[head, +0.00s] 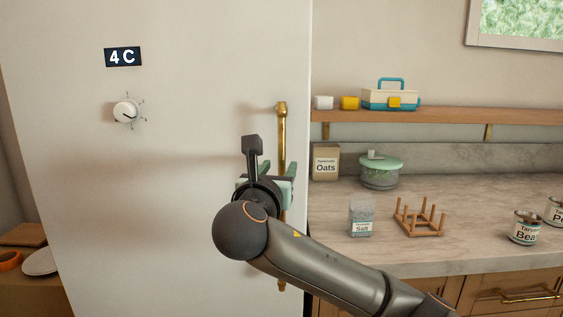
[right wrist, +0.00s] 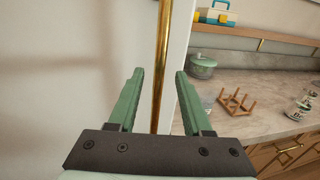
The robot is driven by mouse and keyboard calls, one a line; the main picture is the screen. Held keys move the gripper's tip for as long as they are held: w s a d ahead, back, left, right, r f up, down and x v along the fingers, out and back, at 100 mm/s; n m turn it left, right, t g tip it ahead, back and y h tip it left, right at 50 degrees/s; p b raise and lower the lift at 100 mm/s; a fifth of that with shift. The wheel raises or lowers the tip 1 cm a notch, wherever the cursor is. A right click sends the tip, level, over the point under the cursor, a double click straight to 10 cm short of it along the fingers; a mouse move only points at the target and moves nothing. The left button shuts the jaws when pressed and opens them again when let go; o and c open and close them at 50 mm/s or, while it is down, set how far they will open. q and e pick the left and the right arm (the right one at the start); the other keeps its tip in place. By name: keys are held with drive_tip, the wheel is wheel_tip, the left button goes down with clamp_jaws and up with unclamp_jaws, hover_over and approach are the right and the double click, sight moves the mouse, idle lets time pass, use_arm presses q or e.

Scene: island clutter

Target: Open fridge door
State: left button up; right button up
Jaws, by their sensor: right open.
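The white fridge door (head: 180,200) fills the left half of the head view and looks shut. Its vertical brass handle (head: 281,135) runs along the door's right edge. My right gripper (head: 277,168) is in front of the handle, and my arm hides the handle's middle. In the right wrist view the two green fingers of my right gripper (right wrist: 158,75) are spread apart. The brass handle (right wrist: 162,60) shows in the gap between them, nearer the left finger. I cannot tell whether the fingers reach past it. My left gripper is not in view.
A stone counter (head: 480,190) right of the fridge holds an oats box (head: 325,163), a lidded pot (head: 380,172), a salt jar (head: 362,217), a wooden rack (head: 420,220) and cans (head: 524,229). A wooden shelf (head: 450,115) hangs above. A dial (head: 127,112) sits on the door.

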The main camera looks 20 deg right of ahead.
sight(281, 163)
drive_tip(key=shift+x, duration=2.1)
drive_tip(key=shift+c, duration=0.3)
clamp_jaws()
